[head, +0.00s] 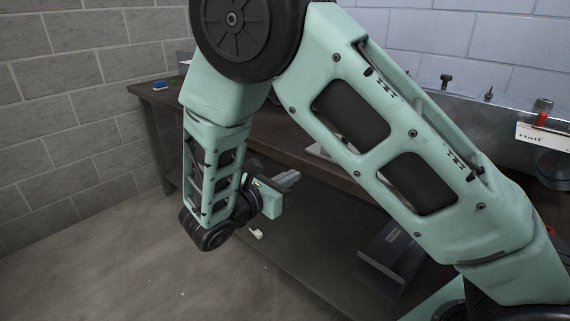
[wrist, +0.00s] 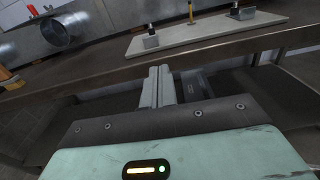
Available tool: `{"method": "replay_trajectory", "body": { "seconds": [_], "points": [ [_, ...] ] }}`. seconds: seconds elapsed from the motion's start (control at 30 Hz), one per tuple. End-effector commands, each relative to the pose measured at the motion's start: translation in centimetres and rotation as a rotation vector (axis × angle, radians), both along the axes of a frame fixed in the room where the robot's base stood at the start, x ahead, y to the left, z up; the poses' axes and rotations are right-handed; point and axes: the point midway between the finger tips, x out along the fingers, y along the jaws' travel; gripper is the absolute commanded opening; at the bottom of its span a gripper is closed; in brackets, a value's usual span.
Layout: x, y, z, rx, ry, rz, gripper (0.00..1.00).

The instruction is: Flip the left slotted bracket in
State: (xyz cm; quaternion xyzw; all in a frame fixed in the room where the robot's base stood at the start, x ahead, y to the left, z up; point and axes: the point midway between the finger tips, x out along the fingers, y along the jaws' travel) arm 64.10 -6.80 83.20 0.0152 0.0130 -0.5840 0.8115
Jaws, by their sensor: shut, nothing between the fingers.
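My gripper (head: 288,180) is shut and empty, in front of the workbench's front edge in the head view. In the wrist view its fingers (wrist: 160,85) lie together, pointing at the bench edge. A pale flat plate (wrist: 200,34) lies on the bench beyond them. The gripper touches neither. In the head view my arm hides most of the plate (head: 318,153).
The dark workbench (head: 150,92) runs along the wall. A round metal duct (wrist: 64,31) stands at left in the wrist view, near a yellow-handled item (wrist: 8,80). A grey bin (head: 392,258) sits below the bench. Open floor (head: 130,255) lies at left.

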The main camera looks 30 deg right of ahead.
Motion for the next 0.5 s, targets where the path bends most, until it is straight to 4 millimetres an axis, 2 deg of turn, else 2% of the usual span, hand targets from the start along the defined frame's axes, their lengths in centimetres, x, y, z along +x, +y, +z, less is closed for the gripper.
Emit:
{"method": "replay_trajectory", "body": {
  "seconds": [0.13,0.5],
  "points": [
    [0.73,0.23,-0.40,-0.041,-0.003,0.025,0.00],
    [0.82,-0.05,-0.30,-0.041,-0.003,0.025,0.00]
  ]
}}
